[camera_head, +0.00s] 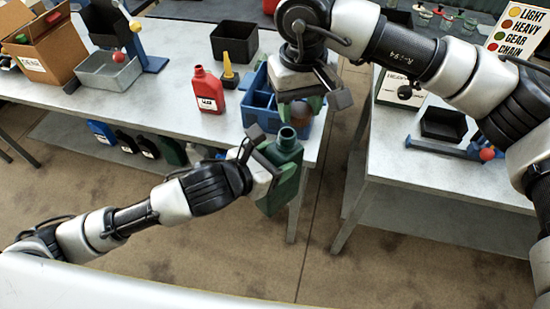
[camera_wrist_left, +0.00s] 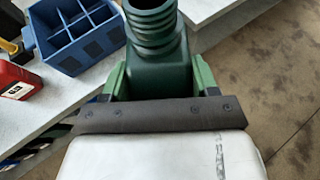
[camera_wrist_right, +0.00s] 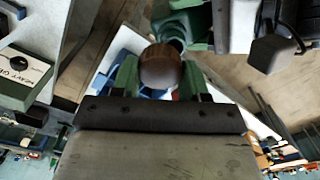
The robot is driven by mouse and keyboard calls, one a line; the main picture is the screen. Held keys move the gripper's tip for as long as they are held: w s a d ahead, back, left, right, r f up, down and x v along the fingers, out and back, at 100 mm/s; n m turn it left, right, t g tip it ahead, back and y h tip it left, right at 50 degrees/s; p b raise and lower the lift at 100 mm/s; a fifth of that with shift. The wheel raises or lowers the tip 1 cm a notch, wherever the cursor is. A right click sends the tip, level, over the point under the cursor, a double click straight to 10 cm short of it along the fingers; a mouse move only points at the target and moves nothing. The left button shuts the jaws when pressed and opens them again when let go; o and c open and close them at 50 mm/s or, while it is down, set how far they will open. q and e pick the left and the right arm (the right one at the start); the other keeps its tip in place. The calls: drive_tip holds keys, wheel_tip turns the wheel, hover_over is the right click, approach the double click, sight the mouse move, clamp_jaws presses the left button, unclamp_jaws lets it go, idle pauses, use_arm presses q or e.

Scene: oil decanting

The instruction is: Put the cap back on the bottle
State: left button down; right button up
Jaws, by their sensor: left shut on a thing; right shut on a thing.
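The green bottle (camera_head: 284,158) is upright or slightly tilted, with its ribbed open neck up, held off the tables above the floor gap. My left gripper (camera_head: 270,172) is shut on its body; the left wrist view shows the bottle (camera_wrist_left: 152,72) between the green fingers. My right gripper (camera_head: 302,104) is shut on a round brown cap (camera_head: 300,115), just above and a little right of the bottle mouth. In the right wrist view the cap (camera_wrist_right: 160,67) sits between the fingers, with the open bottle neck (camera_wrist_right: 177,40) beyond it, apart from the cap.
A blue divided crate (camera_head: 258,104) stands at the left table's corner, close behind the bottle. A red bottle (camera_head: 207,92) and a yellow funnel (camera_head: 229,72) stand left of it. The right table (camera_head: 400,165) holds a black bin (camera_head: 443,124).

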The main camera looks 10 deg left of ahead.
sight(286, 131)
drive_tip(key=shift+a+r, duration=0.8)
drive_tip(key=shift+a, duration=0.2)
drive_tip(key=shift+f, duration=2.05)
drive_tip(key=shift+f, duration=0.85)
drive_tip(key=shift+f, duration=0.6)
